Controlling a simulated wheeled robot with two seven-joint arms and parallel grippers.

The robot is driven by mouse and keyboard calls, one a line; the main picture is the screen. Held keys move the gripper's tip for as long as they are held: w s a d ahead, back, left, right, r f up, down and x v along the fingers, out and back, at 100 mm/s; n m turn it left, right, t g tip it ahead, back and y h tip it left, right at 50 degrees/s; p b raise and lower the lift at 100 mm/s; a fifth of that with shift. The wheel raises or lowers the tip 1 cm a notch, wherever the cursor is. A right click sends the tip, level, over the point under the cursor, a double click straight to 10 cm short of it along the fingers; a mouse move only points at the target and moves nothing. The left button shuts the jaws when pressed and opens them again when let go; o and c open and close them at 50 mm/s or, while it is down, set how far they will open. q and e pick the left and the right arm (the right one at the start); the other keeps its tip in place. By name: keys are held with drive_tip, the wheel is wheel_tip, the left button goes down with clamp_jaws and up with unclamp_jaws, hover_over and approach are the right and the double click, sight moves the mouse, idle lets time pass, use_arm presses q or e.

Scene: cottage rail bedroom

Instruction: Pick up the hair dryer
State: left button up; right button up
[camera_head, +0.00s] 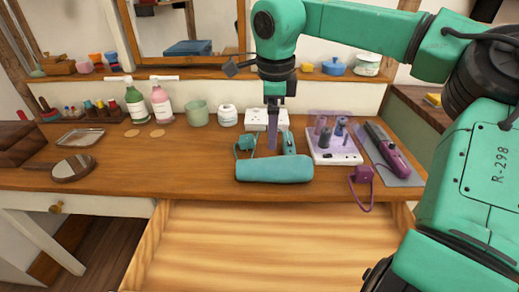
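The teal hair dryer (274,169) lies on the wooden tabletop near the front edge, its long rounded body running left to right. A teal part (245,143) stands behind its left end and another teal part (289,142) behind its right. My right gripper (273,146) points straight down just behind the body, between these two parts. Its fingers appear as one narrow strip, so I cannot tell whether they are apart or touching the dryer. My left gripper is not in view.
A purple styling iron (388,150) lies on a grey mat at the right, its purple plug (362,175) and cord near the front edge. A white tray (333,157) holds several small items. Bottles, a green cup (197,113) and a hand mirror (73,168) are left.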

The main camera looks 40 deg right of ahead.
sight(275, 160)
drive_tip(key=f, duration=0.2)
drive_tip(key=s+f, duration=0.1)
drive_tip(key=f, duration=0.2)
drive_tip(key=shift+s+d+f+b, duration=0.15)
drive_tip(key=shift+d+f+b, duration=0.15)
drive_tip(key=shift+f+b, duration=0.1)
drive_tip(key=f, duration=0.2)
drive_tip(key=w+d+f, duration=0.1)
drive_tip(key=f, duration=0.4)
drive_tip(key=shift+w+d+f, duration=0.15)
drive_tip(key=shift+w+f, duration=0.2)
drive_tip(key=shift+f, duration=0.05)
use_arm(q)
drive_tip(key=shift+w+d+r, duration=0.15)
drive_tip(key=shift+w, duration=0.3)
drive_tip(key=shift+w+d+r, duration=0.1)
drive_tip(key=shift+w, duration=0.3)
use_arm(e)
drive_tip(key=shift+r, duration=0.1)
clamp_jaws()
drive_tip(key=shift+r, duration=0.15)
